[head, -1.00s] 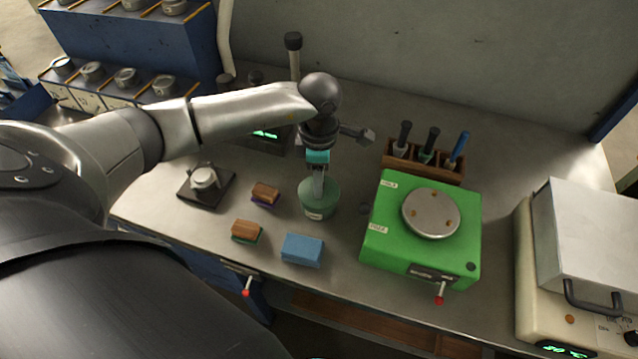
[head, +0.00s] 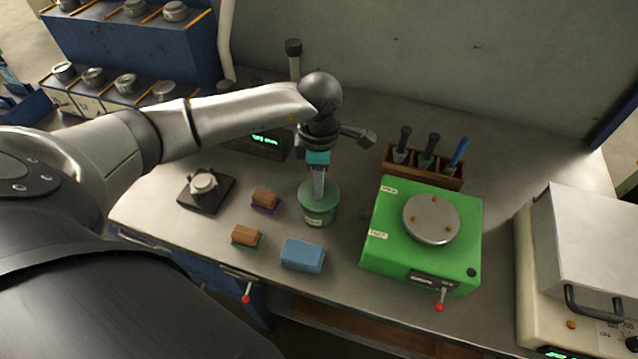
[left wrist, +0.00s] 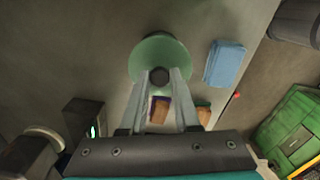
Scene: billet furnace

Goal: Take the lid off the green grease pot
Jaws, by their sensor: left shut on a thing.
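The green grease pot (head: 318,217) stands on the bench, a pale label on its front. Its round green lid (head: 330,192) is level at the pot's top; I cannot tell whether a gap separates them. My left gripper (head: 319,193) points down from above, fingers shut on the lid's dark knob. In the left wrist view the fingertips (left wrist: 160,76) close on that knob in the middle of the lid (left wrist: 160,46), which hides the pot. My right gripper is not in view.
A blue sponge (head: 302,255) and two wooden-backed brushes (head: 265,198) (head: 246,236) lie near the pot. A green machine (head: 390,237) with a round metal plate stands at the right, a wooden tool rack (head: 448,182) behind it. A small dark stand (head: 206,190) is at the left.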

